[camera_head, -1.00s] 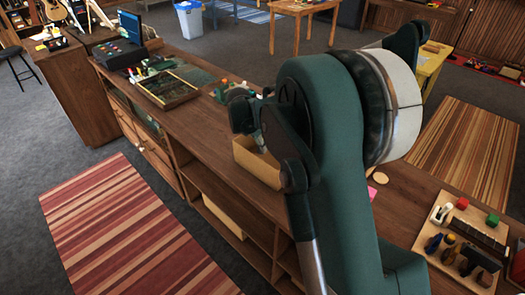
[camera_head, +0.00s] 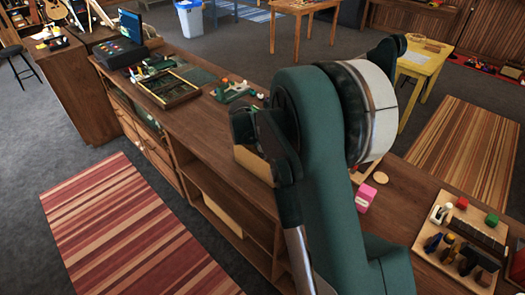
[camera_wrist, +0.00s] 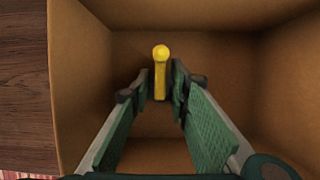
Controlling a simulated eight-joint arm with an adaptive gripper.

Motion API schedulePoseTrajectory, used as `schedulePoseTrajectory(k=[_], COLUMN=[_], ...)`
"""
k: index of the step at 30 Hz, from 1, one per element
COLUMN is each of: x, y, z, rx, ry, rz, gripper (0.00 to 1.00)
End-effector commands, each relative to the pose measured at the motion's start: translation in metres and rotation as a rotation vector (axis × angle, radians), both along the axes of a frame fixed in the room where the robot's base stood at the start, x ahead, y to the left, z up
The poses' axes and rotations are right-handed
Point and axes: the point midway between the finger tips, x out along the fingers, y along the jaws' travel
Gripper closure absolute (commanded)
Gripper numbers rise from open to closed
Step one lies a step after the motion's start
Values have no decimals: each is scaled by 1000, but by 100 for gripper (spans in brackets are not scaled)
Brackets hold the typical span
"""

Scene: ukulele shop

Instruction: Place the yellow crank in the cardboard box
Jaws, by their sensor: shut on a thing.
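The yellow crank (camera_wrist: 161,76) shows in the wrist view between the fingertips of my gripper (camera_wrist: 161,92), which is shut on it. Its round knob is at the far end, and its shaft runs back between the fingers. The crank and fingers show against the inside of the cardboard box (camera_wrist: 85,90), with its walls around them. I cannot tell whether the crank touches the floor of the box. In the head view the box (camera_head: 253,163) stands on the wooden counter, mostly hidden behind my arm.
The wooden counter (camera_head: 208,125) also bears a divided tray (camera_head: 168,88), a green mat with small items (camera_head: 236,91), a pink object (camera_head: 365,197) and a tool board (camera_head: 425,252). A round wooden disc (camera_head: 381,178) lies right of my arm.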

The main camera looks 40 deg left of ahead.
Motion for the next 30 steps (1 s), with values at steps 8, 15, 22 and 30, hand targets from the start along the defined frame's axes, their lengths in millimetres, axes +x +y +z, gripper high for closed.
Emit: schedulePoseTrajectory(k=[8, 15, 22, 30], x=[0, 0, 0, 0], y=[0, 0, 0, 0], z=[-1, -3, -3, 1], rx=[0, 0, 0, 0], ry=[0, 0, 0, 0], rz=[0, 0, 0, 0], gripper=[90, 66, 66, 66])
